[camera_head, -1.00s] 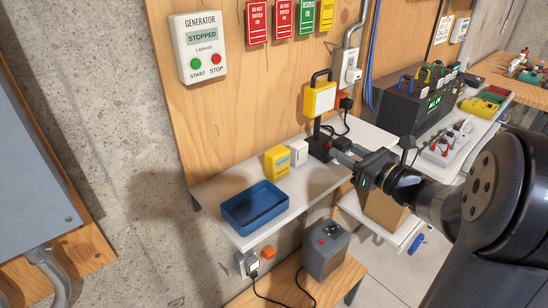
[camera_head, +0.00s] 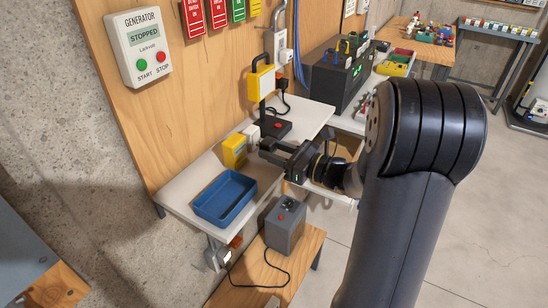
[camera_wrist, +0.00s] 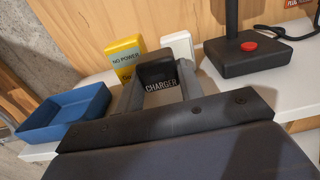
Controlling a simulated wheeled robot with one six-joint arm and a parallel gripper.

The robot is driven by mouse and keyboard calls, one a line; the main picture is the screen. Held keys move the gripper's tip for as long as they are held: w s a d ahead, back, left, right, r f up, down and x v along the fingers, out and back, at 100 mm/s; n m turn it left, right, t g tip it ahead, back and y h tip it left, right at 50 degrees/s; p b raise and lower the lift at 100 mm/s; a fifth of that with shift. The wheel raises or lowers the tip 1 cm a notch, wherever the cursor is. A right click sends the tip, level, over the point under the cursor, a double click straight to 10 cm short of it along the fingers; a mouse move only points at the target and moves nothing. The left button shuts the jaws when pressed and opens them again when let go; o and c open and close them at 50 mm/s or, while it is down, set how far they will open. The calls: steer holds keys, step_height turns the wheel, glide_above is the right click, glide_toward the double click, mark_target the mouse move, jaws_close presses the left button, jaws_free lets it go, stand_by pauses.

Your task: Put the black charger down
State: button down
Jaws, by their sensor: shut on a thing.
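The black charger (camera_wrist: 160,72), with a white CHARGER label, is between the two fingers of my gripper (camera_wrist: 160,88) in the wrist view. In the head view my gripper (camera_head: 268,150) reaches in from the right over the white shelf (camera_head: 183,190); the charger is hard to make out there. The yellow NO POWER box (camera_wrist: 124,56) and a white block (camera_wrist: 178,45) stand just behind the charger. I cannot tell whether the charger touches the shelf.
A blue tray (camera_head: 224,199) sits at the shelf's near left. A black base with a red button (camera_wrist: 249,58) carries a post to the right. A grey box (camera_head: 284,226) stands on a lower wooden bench. Some bare shelf shows between tray and gripper.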

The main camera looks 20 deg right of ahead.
step_height(320, 180, down, 3)
steer(key=shift+r, duration=0.15)
steer(key=shift+f, duration=0.25)
steer(key=c, duration=0.9)
jaws_free()
steer(key=shift+c, duration=0.2)
steer(key=shift+r, duration=0.15)
